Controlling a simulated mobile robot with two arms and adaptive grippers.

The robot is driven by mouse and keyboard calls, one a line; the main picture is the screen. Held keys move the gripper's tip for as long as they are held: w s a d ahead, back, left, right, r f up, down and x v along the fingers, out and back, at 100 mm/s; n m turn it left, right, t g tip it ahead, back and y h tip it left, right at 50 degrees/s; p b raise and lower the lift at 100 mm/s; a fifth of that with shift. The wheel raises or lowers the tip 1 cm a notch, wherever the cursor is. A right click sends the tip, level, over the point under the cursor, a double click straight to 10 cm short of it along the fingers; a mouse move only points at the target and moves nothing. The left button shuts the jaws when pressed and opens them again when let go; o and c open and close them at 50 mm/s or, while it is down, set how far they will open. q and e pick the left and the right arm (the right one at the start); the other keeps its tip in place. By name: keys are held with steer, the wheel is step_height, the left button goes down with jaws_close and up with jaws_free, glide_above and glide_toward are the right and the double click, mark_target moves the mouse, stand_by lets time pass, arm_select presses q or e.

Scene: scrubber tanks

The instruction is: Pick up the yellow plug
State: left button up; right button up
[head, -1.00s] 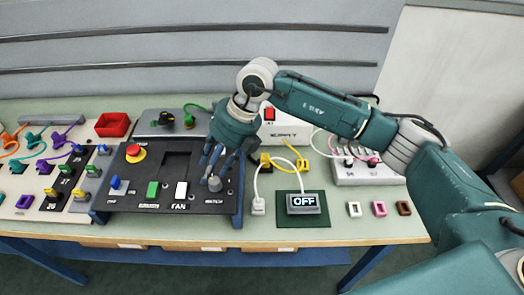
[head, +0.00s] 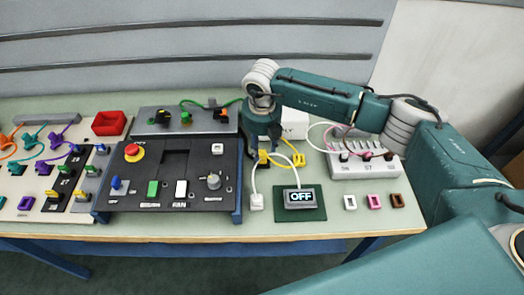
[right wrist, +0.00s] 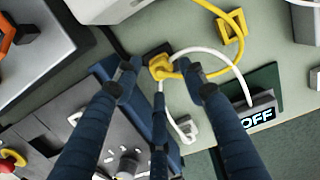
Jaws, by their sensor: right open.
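The yellow plug (right wrist: 160,66) sits in a dark socket near the middle of the right wrist view, with a yellow cable running off it to the right. In the head view the yellow plug (head: 264,158) is partly hidden beneath my right gripper (head: 262,150), which points down over it. In the right wrist view my right gripper (right wrist: 160,76) is open, its dark blue fingers spread on either side of the plug. I cannot tell whether any finger touches it. My left gripper is not in view.
A yellow frame-shaped socket (head: 298,160) lies to the right of the plug. A white cable loops close by, above the OFF display (head: 301,197). The black control panel (head: 200,165) stands to the left, and a white box (head: 295,124) is behind.

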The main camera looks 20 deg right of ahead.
step_height(320, 180, down, 2)
steer(key=shift+w, duration=0.1)
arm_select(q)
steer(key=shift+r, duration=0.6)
arm_select(e)
steer(key=shift+f, duration=0.25)
steer(key=c, duration=1)
steer(key=shift+o, duration=0.2)
steer(key=shift+w, duration=0.1)
steer(key=shift+w+d+r, duration=0.1)
steer(key=shift+w+r, duration=0.05)
steer(key=shift+r, duration=0.5)
jaws_close()
step_height(320, 180, up, 18)
steer(key=b, duration=0.6)
arm_select(q)
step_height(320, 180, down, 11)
steer(key=b, duration=0.4)
steer(key=shift+b, duration=0.4)
arm_select(e)
steer(key=n, duration=0.2)
glide_above(262, 152)
step_height(262, 152, down, 7)
steer(key=shift+h, duration=0.3)
